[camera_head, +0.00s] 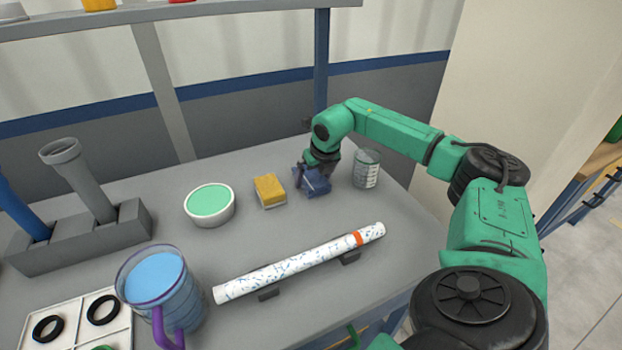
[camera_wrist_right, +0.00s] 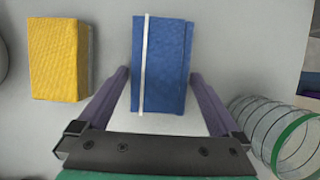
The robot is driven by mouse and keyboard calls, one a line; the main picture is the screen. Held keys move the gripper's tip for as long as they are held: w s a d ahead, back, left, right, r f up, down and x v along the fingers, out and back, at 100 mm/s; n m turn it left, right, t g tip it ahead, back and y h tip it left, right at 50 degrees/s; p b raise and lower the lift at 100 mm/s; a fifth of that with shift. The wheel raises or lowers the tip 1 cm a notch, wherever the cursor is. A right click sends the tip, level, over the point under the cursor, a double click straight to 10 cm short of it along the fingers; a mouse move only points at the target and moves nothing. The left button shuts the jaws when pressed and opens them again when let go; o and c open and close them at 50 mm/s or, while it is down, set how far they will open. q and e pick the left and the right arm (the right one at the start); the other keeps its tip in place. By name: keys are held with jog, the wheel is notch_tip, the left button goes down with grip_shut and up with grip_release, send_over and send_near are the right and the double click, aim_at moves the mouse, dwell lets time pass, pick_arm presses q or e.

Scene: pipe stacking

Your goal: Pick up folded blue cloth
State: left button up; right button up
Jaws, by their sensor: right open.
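The folded blue cloth (camera_head: 316,183) lies on the grey table near its far right side. In the right wrist view the cloth (camera_wrist_right: 170,65) is a dark blue block with a white strip along its left part. My right gripper (camera_head: 311,172) is over the cloth, pointing down. In the wrist view its two purple fingers are apart, one on each side of the near part of the cloth, with gaps between. I cannot tell the exact height of the fingertips above the table. My left gripper is not in view.
A yellow sponge (camera_head: 269,190) lies just left of the cloth, and a clear beaker (camera_head: 367,168) stands close on its right. A white bowl of green liquid (camera_head: 210,205) is further left. A speckled pipe (camera_head: 300,264) rests in front; a jug (camera_head: 160,290) stands front left.

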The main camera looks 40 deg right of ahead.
aim_at(314, 179)
jog(key=shift+r, duration=0.1)
jog(key=c, duration=1.1)
notch_tip(314, 179, up, 20)
jog(key=p, duration=0.2)
